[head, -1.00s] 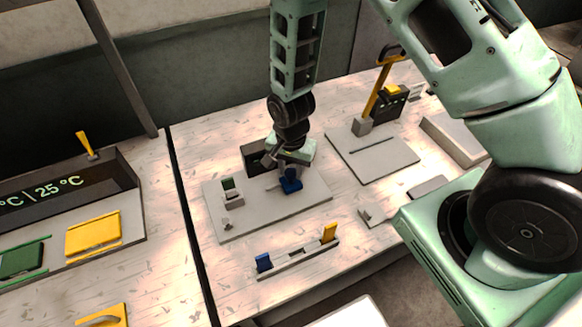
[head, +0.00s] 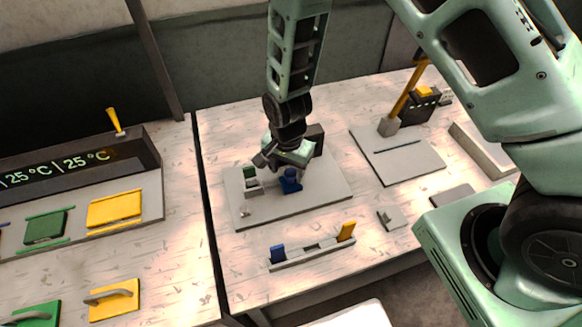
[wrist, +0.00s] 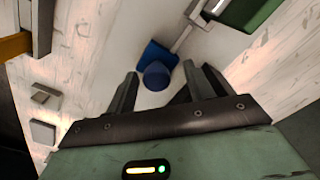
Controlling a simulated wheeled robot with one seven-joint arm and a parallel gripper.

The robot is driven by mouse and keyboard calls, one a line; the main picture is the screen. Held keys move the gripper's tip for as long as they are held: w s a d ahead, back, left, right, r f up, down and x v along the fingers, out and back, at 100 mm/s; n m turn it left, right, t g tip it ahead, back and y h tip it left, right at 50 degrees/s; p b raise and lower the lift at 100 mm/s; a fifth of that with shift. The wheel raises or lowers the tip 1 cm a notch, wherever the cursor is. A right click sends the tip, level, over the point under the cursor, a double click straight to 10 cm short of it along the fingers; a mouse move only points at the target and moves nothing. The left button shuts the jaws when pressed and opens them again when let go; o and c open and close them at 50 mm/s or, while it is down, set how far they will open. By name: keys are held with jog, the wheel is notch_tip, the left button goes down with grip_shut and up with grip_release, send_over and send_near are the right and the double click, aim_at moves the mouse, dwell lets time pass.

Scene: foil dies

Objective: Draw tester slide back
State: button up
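The tester is a grey plate (head: 325,196) with a green-faced block (head: 250,173) at its left and a dark box (head: 316,136) behind. A blue slide (head: 291,182) sits on the plate, close to the right of the green-faced block. In the wrist view the slide (wrist: 156,55) shows a round blue knob (wrist: 156,76) and a pale bar running toward the green part (wrist: 250,12). My gripper (wrist: 160,76) is open, its fingers on either side of the knob with gaps visible. In the head view my gripper (head: 283,158) is over the slide and hides part of the plate.
A rail with blue and yellow ends (head: 312,250) lies in front of the tester. A grey slotted plate (head: 400,160) with a yellow-levered post (head: 390,125) is at the right. A panel with green and yellow covers (head: 115,209) stands on the left bench.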

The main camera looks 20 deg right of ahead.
aim_at(289, 173)
jog(key=shift+d, duration=0.15)
jog(key=shift+r, duration=0.2)
notch_tip(289, 173, up, 17)
jog(key=b, duration=0.3)
jog(key=shift+b, duration=0.3)
jog(key=s+f+n+b, duration=0.1)
jog(key=s+n+b, duration=0.4)
jog(key=s+n, duration=1.1)
jog(key=s, duration=0.3)
jog(key=shift+s+n+y+b, duration=0.3)
jog(key=shift+s+n+b, duration=0.1)
